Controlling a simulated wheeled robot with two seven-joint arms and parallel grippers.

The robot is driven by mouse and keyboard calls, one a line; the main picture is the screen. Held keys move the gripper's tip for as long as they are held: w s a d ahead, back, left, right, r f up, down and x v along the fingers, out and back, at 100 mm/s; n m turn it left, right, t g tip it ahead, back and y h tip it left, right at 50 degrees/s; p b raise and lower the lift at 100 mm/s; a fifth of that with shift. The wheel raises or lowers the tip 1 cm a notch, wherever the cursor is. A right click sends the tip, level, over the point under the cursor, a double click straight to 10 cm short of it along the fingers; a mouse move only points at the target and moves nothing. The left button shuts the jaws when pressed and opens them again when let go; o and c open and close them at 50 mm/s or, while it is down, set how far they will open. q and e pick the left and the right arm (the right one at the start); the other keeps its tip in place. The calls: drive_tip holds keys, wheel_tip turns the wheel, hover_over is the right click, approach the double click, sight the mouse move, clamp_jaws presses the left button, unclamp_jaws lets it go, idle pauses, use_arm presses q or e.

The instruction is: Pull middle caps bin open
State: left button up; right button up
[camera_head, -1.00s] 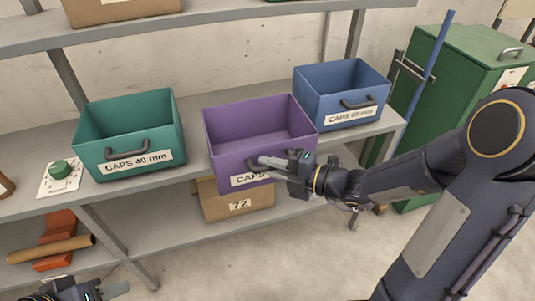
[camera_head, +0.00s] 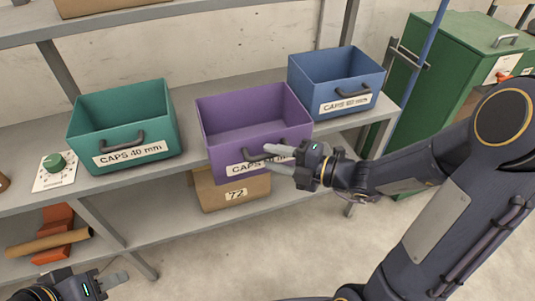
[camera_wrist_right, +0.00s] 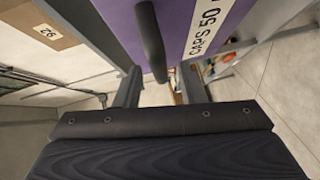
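The purple middle caps bin (camera_head: 242,139) stands between the teal and blue bins, with its front jutting past the shelf edge. Its dark handle (camera_head: 254,156) is on the front, above a CAPS label partly hidden by my right gripper. My right gripper (camera_head: 266,157) is open, its two fingers apart in front of the handle. In the right wrist view, the handle (camera_wrist_right: 151,42) lies just beyond the gap between the fingertips (camera_wrist_right: 158,78), and the label reads CAPS 50. My left gripper (camera_head: 116,281) is low at the left, away from the bins; its opening is unclear.
The teal CAPS 40 mm bin (camera_head: 122,115) is left, and the blue bin (camera_head: 318,72) is right. A cardboard box (camera_head: 255,198) marked 72 sits on the lower shelf. A green cabinet (camera_head: 430,80) stands right. The floor in front is clear.

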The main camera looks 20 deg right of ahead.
drive_tip(key=v, duration=0.5)
drive_tip(key=shift+s+p, duration=0.1)
drive_tip(key=shift+p, duration=0.2)
drive_tip(key=s+a+r+n+g+p, duration=0.15)
drive_tip(key=s+n, duration=0.25)
drive_tip(key=n, duration=0.4)
drive_tip(key=s+a+r+n+g+h, duration=0.1)
drive_tip(key=s+a+n+g, duration=0.15)
drive_tip(key=n, duration=0.45)
drive_tip(key=s+a+r+n+g+p, duration=0.1)
drive_tip(key=s+a+r+n+g, duration=0.2)
drive_tip(key=n, duration=0.5)
drive_tip(key=s+d+n+t+h, duration=0.1)
drive_tip(key=s+d+n+h, duration=0.2)
drive_tip(key=n, duration=0.7)
drive_tip(key=s+d+n+h+p, duration=0.1)
drive_tip(key=s+d+n+h, duration=0.2)
drive_tip(key=n, duration=0.8)
drive_tip(key=shift+d+f+t+h, duration=0.4)
drive_tip(key=shift+d+f+h, duration=0.05)
drive_tip(key=shift+d+h, duration=0.3)
drive_tip(key=shift+w, duration=0.1)
